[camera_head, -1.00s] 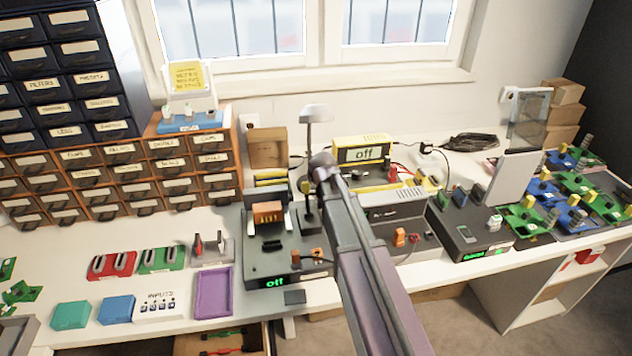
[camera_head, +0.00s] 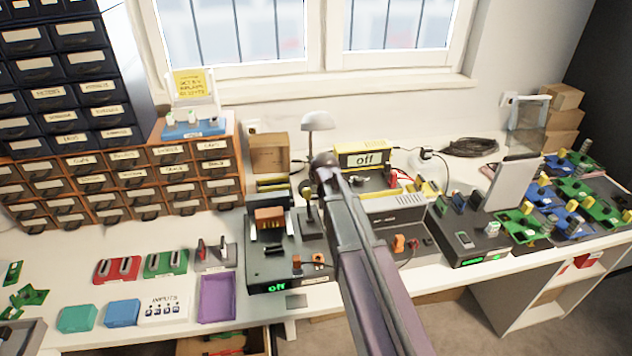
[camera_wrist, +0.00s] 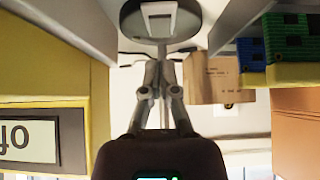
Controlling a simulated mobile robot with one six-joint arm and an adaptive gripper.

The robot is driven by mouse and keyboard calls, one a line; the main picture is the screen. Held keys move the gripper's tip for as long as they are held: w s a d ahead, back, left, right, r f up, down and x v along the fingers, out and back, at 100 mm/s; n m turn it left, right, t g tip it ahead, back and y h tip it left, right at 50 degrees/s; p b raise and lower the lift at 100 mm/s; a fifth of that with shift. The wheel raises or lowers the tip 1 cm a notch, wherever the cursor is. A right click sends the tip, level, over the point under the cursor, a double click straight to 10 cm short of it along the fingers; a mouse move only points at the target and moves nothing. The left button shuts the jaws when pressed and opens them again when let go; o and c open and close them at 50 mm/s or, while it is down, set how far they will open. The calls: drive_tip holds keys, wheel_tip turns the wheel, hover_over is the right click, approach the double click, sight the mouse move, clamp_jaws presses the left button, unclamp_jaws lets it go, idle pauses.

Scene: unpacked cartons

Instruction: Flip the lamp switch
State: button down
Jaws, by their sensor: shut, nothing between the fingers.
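The lamp (camera_head: 318,121) stands at the back of the bench in the head view, with a pale shade on a thin stem; my arm covers part of its lower portion. In the wrist view, which appears upside down, a dark rounded part with a pale rectangle on it (camera_wrist: 160,20) shows at the top centre; it looks like the lamp's base with its switch. My gripper (camera_wrist: 163,68) is shut and empty, its fingers pointing towards that part. I cannot tell whether they touch it or which way the switch is set.
A yellow device reading "off" (camera_head: 362,158) stands right of the lamp and appears close in the wrist view (camera_wrist: 42,140). A cardboard box (camera_head: 269,153) is left of the lamp.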

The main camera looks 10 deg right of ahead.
wheel_tip(320, 180, up, 2)
drive_tip(key=shift+s+p, duration=0.15)
drive_tip(key=shift+p, duration=0.55)
drive_tip(key=s+r+p, duration=0.5)
drive_tip(key=s+r, duration=0.1)
drive_tip(key=s, duration=0.2)
drive_tip(key=shift+p, duration=0.4)
drive_tip(key=shift+f, duration=0.1)
